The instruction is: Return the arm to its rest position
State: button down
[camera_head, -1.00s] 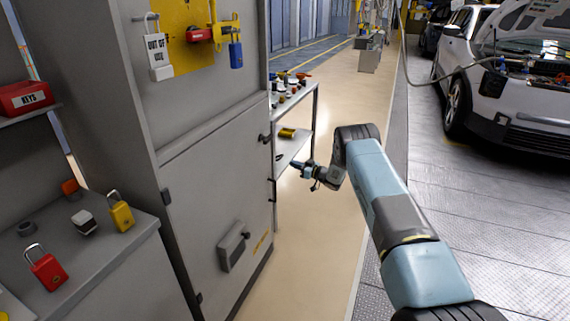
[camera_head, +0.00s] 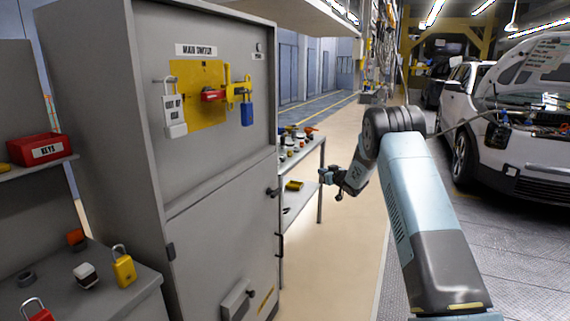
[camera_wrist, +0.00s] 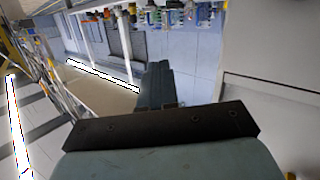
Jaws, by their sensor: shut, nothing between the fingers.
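My gripper (camera_head: 328,180) is at the end of my blue-grey arm, in the middle of the head view. It is in the air over the aisle, to the right of the grey cabinet and near the shelved cart. Its fingers are shut with nothing held. In the wrist view the dark fingers (camera_wrist: 157,85) stand together in the middle, with the workshop beyond them. The arm reaches forward from the lower right, bent at a dark joint.
The grey main switch cabinet (camera_head: 215,130) stands left, with a white padlock (camera_head: 174,115) and a blue padlock (camera_head: 247,113). The cart (camera_head: 319,195) holds small items behind it. A white car (camera_head: 530,120) with open hood is right. The beige floor (camera_head: 345,245) between is clear.

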jog(key=s+d+r+m+h, duration=0.2)
jog(key=s+d+r+h, duration=0.15)
jog(key=s+r, duration=0.6)
jog(key=s+d+r+m+h, duration=0.3)
jog(key=s+r, duration=0.4)
jog(key=r, duration=0.6)
jog(key=s+d+r+m+g+h, duration=0.1)
jog(key=s+r+g, duration=0.15)
jog(key=s, duration=0.75)
jog(key=s+d+r+g+h, duration=0.1)
jog(key=s+d+r, duration=0.15)
jog(key=s, duration=0.75)
jog(key=s+a+f+g, duration=0.1)
jog(key=s+f, duration=0.1)
jog(key=s, duration=0.9)
jog(key=s+a+f+g, duration=0.1)
jog(key=s+f+g, duration=0.1)
jog(key=s, duration=1)
jog(key=s+a+f+g+y, duration=0.1)
jog(key=s+f+g, duration=0.1)
jog(key=s, duration=0.9)
jog(key=shift+s+a+f+m, duration=0.15)
jog(key=shift+s+a+m, duration=0.15)
jog(key=shift+m, duration=0.1)
jog(key=c, duration=1.8)
grip_release()
